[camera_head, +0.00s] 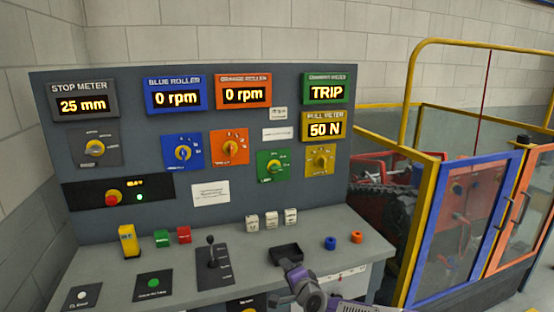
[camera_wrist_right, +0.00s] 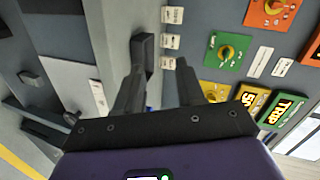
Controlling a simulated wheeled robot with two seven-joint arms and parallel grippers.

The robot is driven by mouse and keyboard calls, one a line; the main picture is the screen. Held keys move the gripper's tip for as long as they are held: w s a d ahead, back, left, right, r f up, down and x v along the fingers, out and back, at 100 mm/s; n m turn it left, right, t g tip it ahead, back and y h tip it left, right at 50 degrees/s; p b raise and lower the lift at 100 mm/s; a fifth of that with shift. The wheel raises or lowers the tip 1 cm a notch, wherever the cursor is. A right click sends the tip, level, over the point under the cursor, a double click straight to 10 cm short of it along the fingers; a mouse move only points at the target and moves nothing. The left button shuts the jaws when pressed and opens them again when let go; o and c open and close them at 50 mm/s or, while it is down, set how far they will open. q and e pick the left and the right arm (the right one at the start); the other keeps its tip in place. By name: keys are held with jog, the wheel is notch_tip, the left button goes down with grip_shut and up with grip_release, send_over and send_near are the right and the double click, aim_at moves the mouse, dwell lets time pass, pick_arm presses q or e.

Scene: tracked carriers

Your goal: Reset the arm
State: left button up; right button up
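My right gripper (camera_head: 290,268) shows at the bottom of the head view, with its purple wrist low over the front of the grey desk, just in front of a small black tray (camera_head: 286,252). In the right wrist view its two dark fingers (camera_wrist_right: 160,68) stand apart with a clear gap and nothing between them, so it is open and empty. The black tray also shows beyond the fingers in the wrist view (camera_wrist_right: 144,50). My left gripper is not in view.
The control panel (camera_head: 225,215) rises behind the desk (camera_head: 340,270) with meters and dials. A blue-framed cage door (camera_head: 460,230) stands at right.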

jog(key=s+d+f+n+g+h+p, duration=0.1)
jog(key=s+d+f+n+g+p, duration=0.2)
jog(key=s+f, duration=0.75)
jog(key=s+f+n+g, duration=0.2)
jog(key=s+f+g, duration=0.35)
jog(key=f, duration=0.85)
jog(key=s+d+f+n+g, duration=0.1)
jog(key=s+f, duration=0.1)
jog(key=s, duration=0.5)
jog(key=s+d+f+n+g+p, duration=0.1)
jog(key=s+f+g, duration=0.1)
jog(key=s, duration=0.6)
jog(key=s+d+f+n+g+p, duration=0.1)
jog(key=s+f+g, duration=0.1)
jog(key=s, duration=0.6)
jog(key=shift+s+d+f+n, duration=0.2)
jog(key=shift+d+f+n, duration=0.1)
jog(key=shift+f, duration=0.1)
